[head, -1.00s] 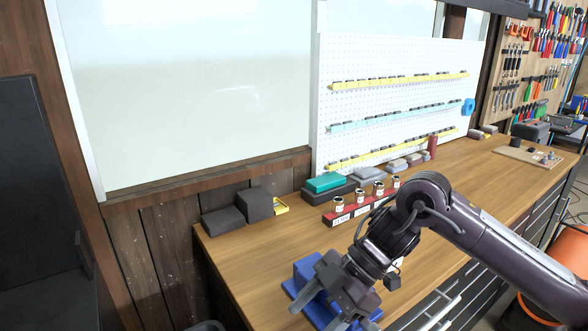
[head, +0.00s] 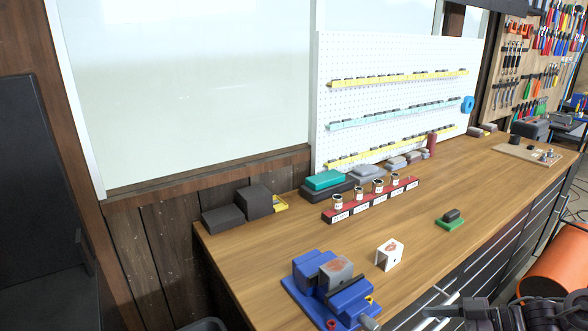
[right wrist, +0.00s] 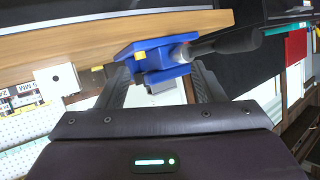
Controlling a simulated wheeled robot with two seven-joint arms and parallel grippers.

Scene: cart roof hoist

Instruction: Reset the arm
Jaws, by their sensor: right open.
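My right gripper (head: 452,312) is at the bottom right of the head view, beyond the bench's front edge, and its arm is mostly out of frame. In the right wrist view the two fingers of the gripper (right wrist: 160,88) are apart with nothing held between them. The blue vise (head: 310,278) stands on the bench's near end with a greyish block (head: 336,270) at its jaws. The vise (right wrist: 155,58) also shows past the fingertips in the right wrist view. My left gripper is not in view.
The wooden bench (head: 262,262) holds a white block (head: 389,254) with a red mark, a green base (head: 450,223) with a dark piece, and a red rack (head: 372,200) of small jars. Dark boxes (head: 224,219) sit at the back left. An orange cylinder (head: 553,265) is beside the bench.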

